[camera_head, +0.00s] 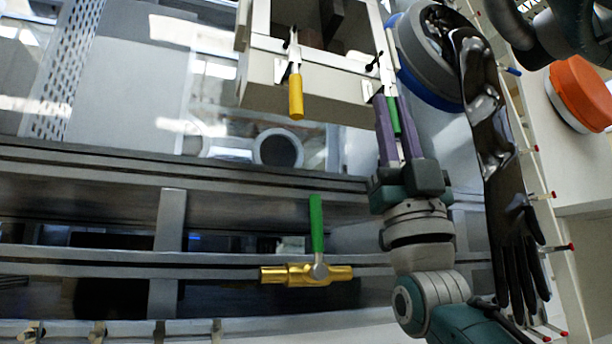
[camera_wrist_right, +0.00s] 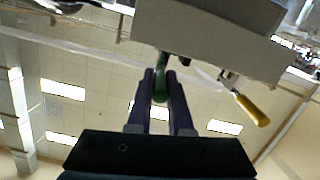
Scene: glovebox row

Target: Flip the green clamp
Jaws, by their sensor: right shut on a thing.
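The green clamp (camera_head: 393,113) is at the right corner of a beige box-like housing, its green handle hanging below a metal bracket. My right gripper (camera_head: 391,99) has its two purple fingers either side of the green handle and is shut on it. In the right wrist view the green handle (camera_wrist_right: 160,90) sits between the fingertips (camera_wrist_right: 161,74), just below the housing's edge. The fingers hide part of the handle. My left gripper is not in view.
A yellow-handled clamp (camera_head: 295,95) hangs on the same housing (camera_head: 330,85), to the left. A brass valve with a green lever (camera_head: 316,225) is on the rail below. A black glove (camera_head: 515,235) hangs from a round port (camera_head: 420,55) close right of my arm. An orange-topped cap (camera_head: 583,92) is farther right.

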